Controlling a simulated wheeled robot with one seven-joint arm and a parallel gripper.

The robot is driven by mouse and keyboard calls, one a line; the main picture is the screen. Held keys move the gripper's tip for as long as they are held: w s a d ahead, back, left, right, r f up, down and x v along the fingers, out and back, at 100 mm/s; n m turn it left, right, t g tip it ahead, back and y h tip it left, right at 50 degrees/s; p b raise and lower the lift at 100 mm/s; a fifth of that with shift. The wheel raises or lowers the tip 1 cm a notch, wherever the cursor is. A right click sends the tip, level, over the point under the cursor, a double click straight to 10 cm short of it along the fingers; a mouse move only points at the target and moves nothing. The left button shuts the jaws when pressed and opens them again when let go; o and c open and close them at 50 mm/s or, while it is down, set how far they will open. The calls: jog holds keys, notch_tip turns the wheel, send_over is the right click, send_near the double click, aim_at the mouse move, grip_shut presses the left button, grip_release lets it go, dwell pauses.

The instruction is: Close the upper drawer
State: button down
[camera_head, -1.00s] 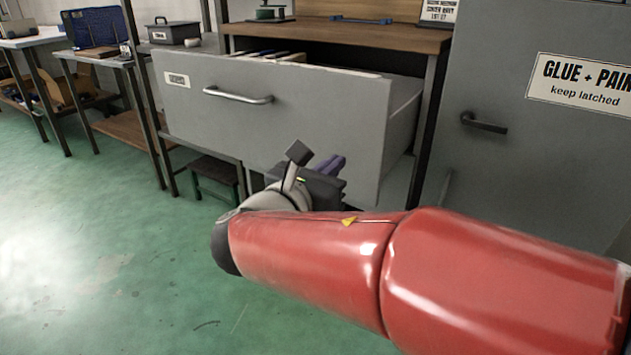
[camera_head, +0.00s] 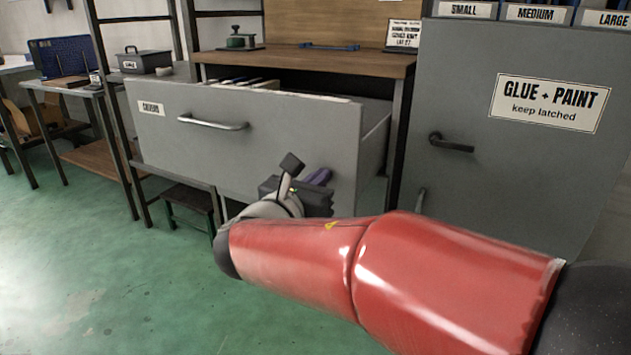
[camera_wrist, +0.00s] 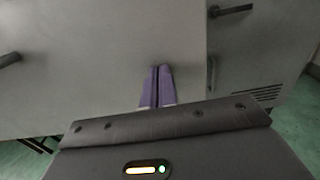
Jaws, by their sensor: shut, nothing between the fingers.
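The upper drawer (camera_head: 255,135) is grey, with a curved metal handle (camera_head: 213,123) and a small white label. It stands pulled out of the workbench, its right side wall and several items inside showing. My gripper (camera_head: 322,176) is in front of the lower right part of the drawer face. In the wrist view the purple fingers (camera_wrist: 157,72) are together and empty, pointing at the grey drawer front (camera_wrist: 110,60) near its right edge. I cannot tell whether the tips touch it. The drawer handle shows at the left edge (camera_wrist: 10,58) of the wrist view.
A grey cabinet (camera_head: 470,185) labelled "GLUE + PAINT", with a dark handle (camera_head: 451,143), stands right of the drawer. A wooden benchtop (camera_head: 310,63) is above the drawer. A small dark stool (camera_head: 190,198) stands below left. The green floor (camera_head: 90,270) at front left is clear.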

jog(key=p+x, duration=0.2)
jog(key=x, duration=2.3)
jog(key=shift+w+d, duration=0.1)
jog(key=shift+w, duration=0.05)
jog(key=shift+w+r, duration=0.1)
jog(key=shift+r, duration=0.1)
jog(key=shift+d+r, duration=0.15)
